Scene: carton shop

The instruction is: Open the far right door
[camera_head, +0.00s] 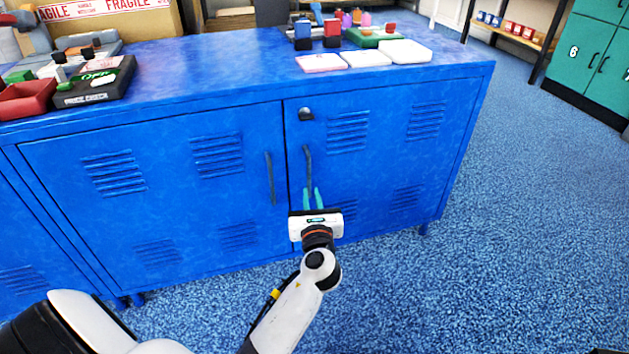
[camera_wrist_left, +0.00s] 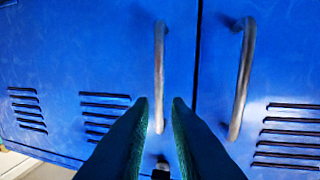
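The far right door (camera_head: 385,165) of the blue cabinet is closed, with slotted vents, a dark lock (camera_head: 305,114) and an upright grey handle (camera_head: 307,160) near its left edge. My left gripper (camera_head: 313,190) is open at the lower part of this handle, teal fingers pointing at the door. The left wrist view looks upside down; there the right door's handle (camera_wrist_left: 159,65) lies in line with the gap between my left gripper's fingertips (camera_wrist_left: 163,100). I cannot tell whether the fingers reach around it. My right gripper is not in view.
The neighbouring door (camera_head: 160,190) is closed, its handle (camera_head: 270,178) close to the left of my gripper; it also shows in the wrist view (camera_wrist_left: 243,80). White trays (camera_head: 405,51) and a black box (camera_head: 95,82) sit on top. The blue floor (camera_head: 530,230) at right is clear.

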